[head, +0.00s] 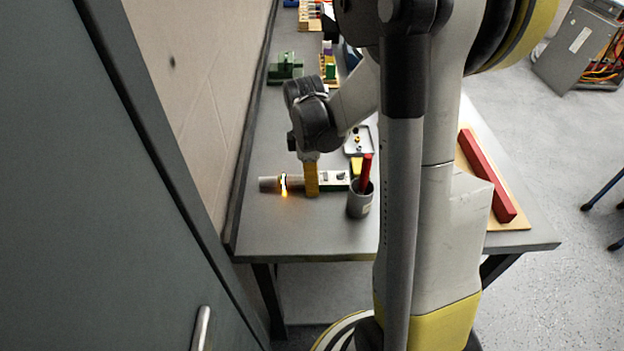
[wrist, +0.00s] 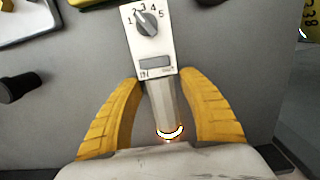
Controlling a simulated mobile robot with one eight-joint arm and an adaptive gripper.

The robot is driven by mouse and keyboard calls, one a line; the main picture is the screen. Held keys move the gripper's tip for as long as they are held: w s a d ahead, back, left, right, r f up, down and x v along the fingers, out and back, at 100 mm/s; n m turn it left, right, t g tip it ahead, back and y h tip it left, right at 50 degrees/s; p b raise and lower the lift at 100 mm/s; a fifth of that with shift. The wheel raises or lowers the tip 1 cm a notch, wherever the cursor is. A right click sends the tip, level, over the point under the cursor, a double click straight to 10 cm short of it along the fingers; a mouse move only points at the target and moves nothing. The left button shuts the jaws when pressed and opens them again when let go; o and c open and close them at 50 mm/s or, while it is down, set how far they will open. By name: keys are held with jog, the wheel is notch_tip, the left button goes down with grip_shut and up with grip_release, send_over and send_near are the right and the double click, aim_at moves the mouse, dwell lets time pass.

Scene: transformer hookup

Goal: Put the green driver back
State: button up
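I cannot clearly make out a green driver in either view. A lying tool has a white dial body (head: 335,180), with some green near its right end, and a grey section with a glowing orange ring at the left; whether this green belongs to a driver I cannot tell. The wrist view shows its numbered dial (wrist: 147,23) and grey shaft (wrist: 164,108). My gripper (head: 311,190) points down at the tool. Its yellow fingers (wrist: 165,115) are open on both sides of the shaft, with gaps. A grey cup (head: 359,203) holds a red-handled tool (head: 365,173) upright.
A small tray (head: 358,135) and a yellow block (head: 357,166) lie behind the cup. A red bar (head: 487,177) rests on a board at the right. A green device (head: 285,70) stands farther back. The wall borders the bench's left; its front left is bare.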

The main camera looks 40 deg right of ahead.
notch_tip(320, 180, up, 12)
jog(key=p, duration=0.5)
jog(key=s+a+r+m+t, duration=0.3)
jog(key=s+a+m, duration=0.2)
jog(key=a, duration=0.2)
jog(key=s+a+r+m+t, duration=0.4)
jog(key=a+m, duration=0.2)
jog(key=a, duration=0.2)
jog(key=shift+s+r+t+y, duration=0.3)
jog(key=shift+s, duration=0.05)
jog(key=shift+f+b, duration=0.75)
jog(key=shift+b, duration=0.2)
